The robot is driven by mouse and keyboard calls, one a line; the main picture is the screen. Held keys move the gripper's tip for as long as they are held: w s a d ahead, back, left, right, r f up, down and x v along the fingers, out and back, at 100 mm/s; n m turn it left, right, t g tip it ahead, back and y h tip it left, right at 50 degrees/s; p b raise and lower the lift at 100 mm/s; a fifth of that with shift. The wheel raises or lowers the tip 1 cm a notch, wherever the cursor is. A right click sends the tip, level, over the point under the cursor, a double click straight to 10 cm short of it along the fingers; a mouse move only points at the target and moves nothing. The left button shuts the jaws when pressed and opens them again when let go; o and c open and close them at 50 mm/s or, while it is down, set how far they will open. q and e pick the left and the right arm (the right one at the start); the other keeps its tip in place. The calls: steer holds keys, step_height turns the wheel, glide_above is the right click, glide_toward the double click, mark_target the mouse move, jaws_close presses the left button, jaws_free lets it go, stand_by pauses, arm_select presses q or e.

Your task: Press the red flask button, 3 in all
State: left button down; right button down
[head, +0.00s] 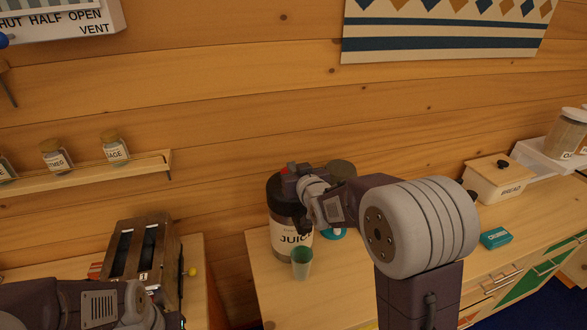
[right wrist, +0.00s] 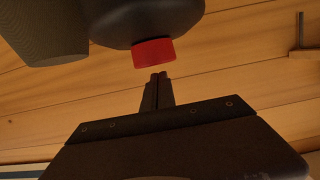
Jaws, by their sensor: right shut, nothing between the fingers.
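The flask (head: 284,245), a dark jar with a cream label reading "JUICE", stands on the right counter. Its red button (head: 284,170) shows as a small patch at the top, partly hidden by my right gripper (head: 290,176). In the right wrist view the red button (right wrist: 153,53) sticks out of the flask's dark rounded top (right wrist: 125,20). My right gripper (right wrist: 160,77) is shut and empty, its tips close to the button's face with a narrow gap showing. My left arm is at the bottom left; its finger opening cannot be made out.
A green cup (head: 301,264) stands close in front of the flask. A grey round-topped thing (head: 341,169) is behind my right wrist. A bread box (head: 497,183) and teal box (head: 495,238) are at the right.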

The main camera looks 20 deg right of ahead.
steer(key=shift+f, duration=0.35)
